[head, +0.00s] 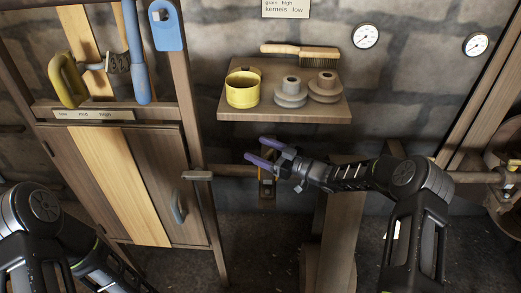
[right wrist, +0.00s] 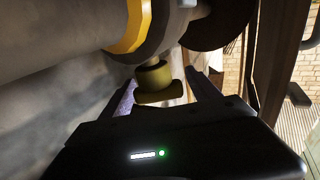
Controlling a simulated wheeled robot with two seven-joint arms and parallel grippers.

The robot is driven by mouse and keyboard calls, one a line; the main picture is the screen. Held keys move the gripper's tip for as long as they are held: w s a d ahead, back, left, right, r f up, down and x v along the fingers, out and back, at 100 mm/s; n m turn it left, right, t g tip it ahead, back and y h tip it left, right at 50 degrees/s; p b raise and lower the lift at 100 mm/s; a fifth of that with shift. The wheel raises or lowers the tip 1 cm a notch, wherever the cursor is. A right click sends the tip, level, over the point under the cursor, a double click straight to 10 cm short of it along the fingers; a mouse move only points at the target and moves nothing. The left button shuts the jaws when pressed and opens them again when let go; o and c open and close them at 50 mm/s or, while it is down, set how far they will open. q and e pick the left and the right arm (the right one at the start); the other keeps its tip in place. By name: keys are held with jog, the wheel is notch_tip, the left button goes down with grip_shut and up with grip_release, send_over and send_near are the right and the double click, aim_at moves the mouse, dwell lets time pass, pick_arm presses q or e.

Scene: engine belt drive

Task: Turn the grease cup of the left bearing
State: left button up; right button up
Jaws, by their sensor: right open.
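The grease cup (right wrist: 157,82) is a small dull brass-yellow cap with a wider end, in the right wrist view. It sticks out from a rounded grey housing (right wrist: 165,40) beside a yellow ring (right wrist: 128,25). My right gripper (right wrist: 163,98) is open, with one finger on each side of the cup. A gap shows between the cup and the right-hand finger; contact on the other side is unclear. In the head view my right gripper (head: 262,151), with purple fingers, is over the shaft bracket (head: 267,187); the cup cannot be made out there. My left gripper is out of view.
A wooden shelf (head: 285,115) above my right gripper holds a yellow tin (head: 242,92), two grey stepped pulleys (head: 323,88) and a brush (head: 300,51). A wooden cabinet (head: 130,185) stands at the left. A wooden post (head: 335,235) rises below my right forearm.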

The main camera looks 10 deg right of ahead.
jog(key=shift+c, duration=0.3)
jog(key=c, duration=1.3)
